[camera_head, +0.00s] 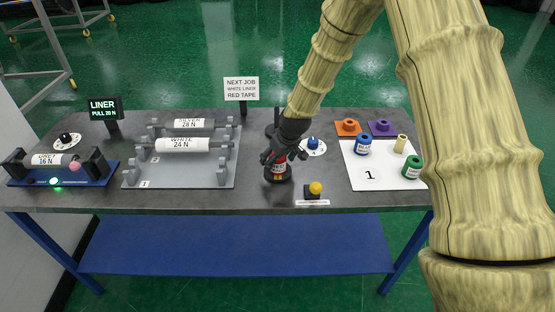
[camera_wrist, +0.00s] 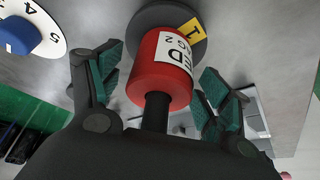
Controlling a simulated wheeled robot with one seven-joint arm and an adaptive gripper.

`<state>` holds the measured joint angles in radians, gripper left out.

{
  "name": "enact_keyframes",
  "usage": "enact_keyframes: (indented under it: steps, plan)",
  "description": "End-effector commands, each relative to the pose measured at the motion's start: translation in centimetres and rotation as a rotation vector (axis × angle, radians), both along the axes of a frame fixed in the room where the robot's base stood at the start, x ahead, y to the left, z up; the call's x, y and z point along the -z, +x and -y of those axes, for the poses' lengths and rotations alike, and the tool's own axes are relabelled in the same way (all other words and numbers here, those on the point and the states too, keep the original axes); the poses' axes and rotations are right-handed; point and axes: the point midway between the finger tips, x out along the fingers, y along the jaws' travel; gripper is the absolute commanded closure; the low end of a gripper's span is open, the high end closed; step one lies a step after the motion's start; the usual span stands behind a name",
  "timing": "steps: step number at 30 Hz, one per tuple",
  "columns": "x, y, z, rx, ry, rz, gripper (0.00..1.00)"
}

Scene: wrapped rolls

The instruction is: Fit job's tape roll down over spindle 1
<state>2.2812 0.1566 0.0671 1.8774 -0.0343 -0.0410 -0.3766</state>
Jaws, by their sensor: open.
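The red tape roll (camera_wrist: 160,75), with a white label reading RED, is around the black post of a spindle (camera_wrist: 156,112). Its far end appears to rest against the round base (camera_wrist: 150,18), which carries a yellow tag (camera_wrist: 191,31) marked 1. In the head view the red roll (camera_head: 279,167) stands upright near the table's front middle, partly hidden by my gripper (camera_head: 284,156). In the wrist view my gripper (camera_wrist: 157,88) is open, its green-padded fingers on either side of the roll, apparently apart from it. The job sign (camera_head: 241,88) reads white liner, red tape.
A yellow button (camera_head: 315,188) stands just right of the spindle. A white board (camera_head: 371,178) at right holds blue, green and tan rolls. Orange (camera_head: 348,128) and purple (camera_head: 382,128) pieces lie behind it. A grey rack (camera_head: 208,175) with white rolls is at left.

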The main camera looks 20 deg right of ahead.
Motion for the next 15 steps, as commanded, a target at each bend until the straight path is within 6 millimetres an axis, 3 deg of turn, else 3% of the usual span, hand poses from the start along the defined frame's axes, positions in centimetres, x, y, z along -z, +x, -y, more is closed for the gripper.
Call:
enact_keyframes:
  steps: [15]
  plan:
    - [-6.7, -2.5, 0.9, 0.0, 0.0, 0.003, 0.23]
